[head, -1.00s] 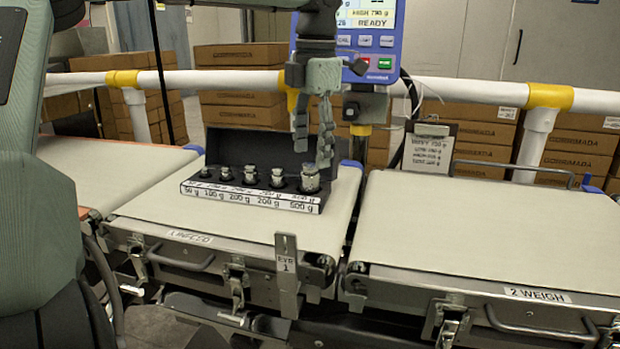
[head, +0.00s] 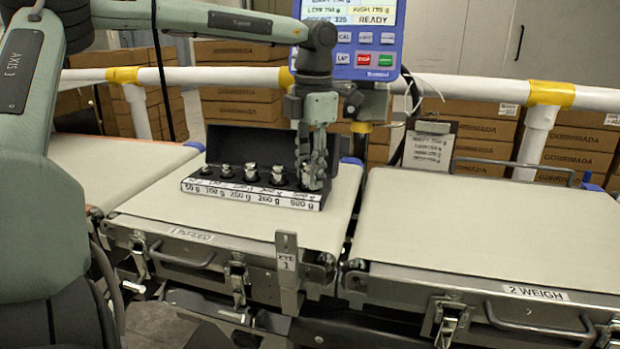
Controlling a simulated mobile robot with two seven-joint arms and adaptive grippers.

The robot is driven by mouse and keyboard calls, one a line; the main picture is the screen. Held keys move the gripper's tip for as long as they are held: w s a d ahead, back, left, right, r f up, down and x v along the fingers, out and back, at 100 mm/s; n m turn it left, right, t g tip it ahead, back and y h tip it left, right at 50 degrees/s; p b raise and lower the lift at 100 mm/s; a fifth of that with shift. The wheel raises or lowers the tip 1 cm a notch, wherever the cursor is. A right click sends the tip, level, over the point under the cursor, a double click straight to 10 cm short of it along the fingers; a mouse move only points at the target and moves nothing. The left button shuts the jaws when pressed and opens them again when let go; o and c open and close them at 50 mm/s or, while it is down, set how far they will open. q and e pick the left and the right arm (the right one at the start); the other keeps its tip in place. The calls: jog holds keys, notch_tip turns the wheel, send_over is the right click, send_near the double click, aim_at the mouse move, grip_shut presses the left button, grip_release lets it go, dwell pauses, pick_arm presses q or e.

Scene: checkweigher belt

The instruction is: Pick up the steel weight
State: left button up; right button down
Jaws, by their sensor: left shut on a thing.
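My left gripper (head: 313,180) points down at the right end of the black weight case (head: 245,145). Its fingers are shut on the 500 g steel weight (head: 314,182), which is mostly hidden between them. The weight is at its place behind the "500 g" label; I cannot tell whether it is lifted at all. Several smaller steel weights stand upright in a row to its left, the nearest being the weight (head: 278,174) behind the right-hand 200 g label. My right gripper is not in view.
The case stands open on the infeed belt (head: 240,230). The weigh belt (head: 480,230) at right is clear. A blue display unit (head: 352,50) stands just behind my gripper. A clipboard (head: 428,150) and a white rail (head: 450,87) are at the back.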

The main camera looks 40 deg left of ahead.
aim_at(304, 162)
pick_arm(q)
grip_shut()
jog(key=shift+r, duration=0.1)
jog(key=shift+r, duration=0.1)
